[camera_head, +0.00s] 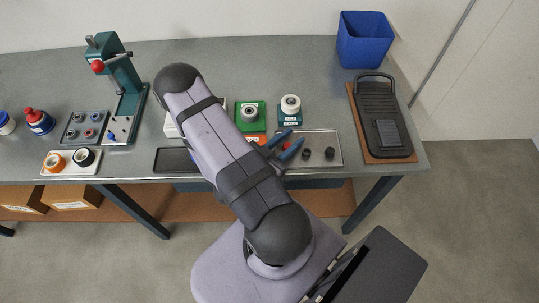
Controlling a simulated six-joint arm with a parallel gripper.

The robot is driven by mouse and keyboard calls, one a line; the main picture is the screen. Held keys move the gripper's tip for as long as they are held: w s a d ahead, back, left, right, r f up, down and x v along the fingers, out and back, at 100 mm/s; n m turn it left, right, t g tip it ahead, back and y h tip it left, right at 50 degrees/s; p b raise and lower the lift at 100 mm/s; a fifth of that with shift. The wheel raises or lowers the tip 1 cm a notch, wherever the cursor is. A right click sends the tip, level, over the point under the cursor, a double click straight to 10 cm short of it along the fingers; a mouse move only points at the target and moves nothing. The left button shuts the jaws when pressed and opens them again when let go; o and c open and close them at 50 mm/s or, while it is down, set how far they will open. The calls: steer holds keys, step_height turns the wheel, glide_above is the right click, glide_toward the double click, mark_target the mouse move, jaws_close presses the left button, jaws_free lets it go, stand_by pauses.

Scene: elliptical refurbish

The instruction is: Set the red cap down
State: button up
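A small red cap (286,145) shows between the two blue fingers of my gripper (284,145). The fingers lie on either side of it, over the left part of a light grey tray (318,138). From this view I cannot tell whether they press on the cap or stand slightly apart from it. I also cannot tell whether the cap touches the tray. Two dark caps (305,154) (329,153) sit on the tray to the right of the gripper. My arm hides the tray's left end and part of the table behind it.
A green fixture (250,115) and a teal holder with a white ring (290,106) stand behind the tray. A green press (112,68) is at left, and a dark pad on a brown board (381,117) at right. A blue bin (363,40) stands at the back.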

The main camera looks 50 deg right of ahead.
steer(key=shift+s+a+r+b, duration=0.1)
steer(key=shift+a+r+b, duration=0.25)
steer(key=shift+a, duration=1.3)
steer(key=shift+w+a+r+b, duration=0.1)
steer(key=shift+a+r+b, duration=0.2)
steer(key=shift+a, duration=1.4)
steer(key=shift+s+a+r+b, duration=0.1)
steer(key=shift+a+r+b, duration=0.2)
steer(key=shift+a, duration=1.35)
